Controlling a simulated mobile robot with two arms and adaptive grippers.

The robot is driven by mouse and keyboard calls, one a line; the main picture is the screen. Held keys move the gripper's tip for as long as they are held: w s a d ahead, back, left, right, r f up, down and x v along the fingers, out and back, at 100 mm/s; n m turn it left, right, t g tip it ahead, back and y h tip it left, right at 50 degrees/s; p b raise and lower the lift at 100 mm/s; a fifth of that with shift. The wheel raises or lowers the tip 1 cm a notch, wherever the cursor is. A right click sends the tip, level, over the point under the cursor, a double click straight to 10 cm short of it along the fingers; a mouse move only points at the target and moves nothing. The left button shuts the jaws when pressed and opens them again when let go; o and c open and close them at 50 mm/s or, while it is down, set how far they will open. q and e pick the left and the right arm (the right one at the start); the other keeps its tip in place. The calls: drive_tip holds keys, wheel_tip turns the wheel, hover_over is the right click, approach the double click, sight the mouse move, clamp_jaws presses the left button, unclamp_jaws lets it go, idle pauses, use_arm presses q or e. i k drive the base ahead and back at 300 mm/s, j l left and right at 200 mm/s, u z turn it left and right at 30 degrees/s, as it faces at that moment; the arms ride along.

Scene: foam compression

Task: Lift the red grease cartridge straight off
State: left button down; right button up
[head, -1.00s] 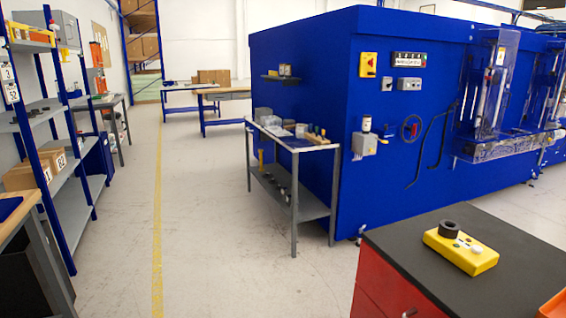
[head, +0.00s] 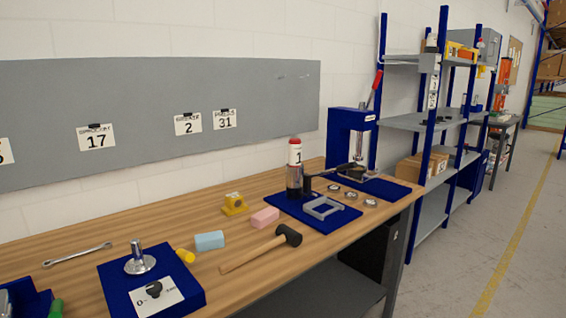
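Neither of my grippers shows in the head view.
The wooden bench (head: 222,258) also holds a mallet (head: 262,250), a pink block (head: 265,217), a light blue block (head: 209,240), a grey bracket (head: 324,208), a blue press (head: 340,135) and a wrench (head: 77,254). A blue shelf rack (head: 409,190) stands to the right.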

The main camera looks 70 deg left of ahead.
sight(295, 144)
drive_tip(key=u, duration=2.55)
